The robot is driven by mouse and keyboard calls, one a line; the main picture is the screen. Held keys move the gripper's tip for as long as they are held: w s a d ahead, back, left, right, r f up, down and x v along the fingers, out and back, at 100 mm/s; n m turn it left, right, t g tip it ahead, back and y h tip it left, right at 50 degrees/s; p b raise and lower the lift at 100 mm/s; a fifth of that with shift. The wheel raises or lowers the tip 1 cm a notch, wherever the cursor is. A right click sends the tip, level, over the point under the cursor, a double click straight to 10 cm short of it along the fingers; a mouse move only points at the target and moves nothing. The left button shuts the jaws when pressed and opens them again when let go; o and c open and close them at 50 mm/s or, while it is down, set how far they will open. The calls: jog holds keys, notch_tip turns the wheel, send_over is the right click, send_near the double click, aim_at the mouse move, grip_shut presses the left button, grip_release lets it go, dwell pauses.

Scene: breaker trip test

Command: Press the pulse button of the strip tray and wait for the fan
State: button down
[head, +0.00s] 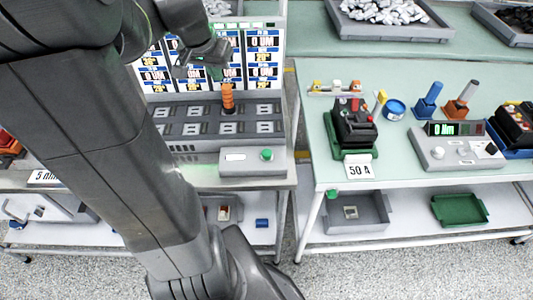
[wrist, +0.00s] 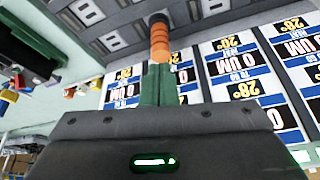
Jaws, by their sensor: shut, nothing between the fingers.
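The strip tray (head: 180,146) is a grey unit with rows of slots, below a panel of screens (head: 258,60). A round green button (head: 266,154) sits on a grey box (head: 253,168) at its front right; I take this as the pulse button. My gripper (head: 217,74) is shut, above and behind the button, before the screens. In the wrist view its green fingers (wrist: 158,70) are together. An orange ribbed piece with a black end (head: 228,97) shows just beyond the fingertips; it also shows in the wrist view (wrist: 160,40). I cannot tell whether they touch. No fan is identifiable.
A green-topped table (head: 300,75) at right holds a black breaker on a green base (head: 354,130), a "50 A" card (head: 360,172), a grey meter box (head: 455,155) and a blue tape roll (head: 394,110). A gap separates the tables. Space above the button box looks clear.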

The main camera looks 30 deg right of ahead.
dwell(0.3)
jog(key=w+a+f+y, duration=0.1)
jog(key=a+y, duration=0.3)
jog(key=a, duration=0.8)
jog(key=w+a+f+m+y+p, duration=0.1)
jog(key=w+a+y, duration=0.3)
jog(key=a, duration=0.8)
jog(key=w+a+f+y+p, duration=0.1)
jog(key=w+a+f+y, duration=0.1)
jog(key=a, duration=1.1)
jog(key=shift+w+f+m+g+y, duration=0.35)
jog(key=shift+w+y, duration=0.35)
jog(key=shift+y, duration=0.5)
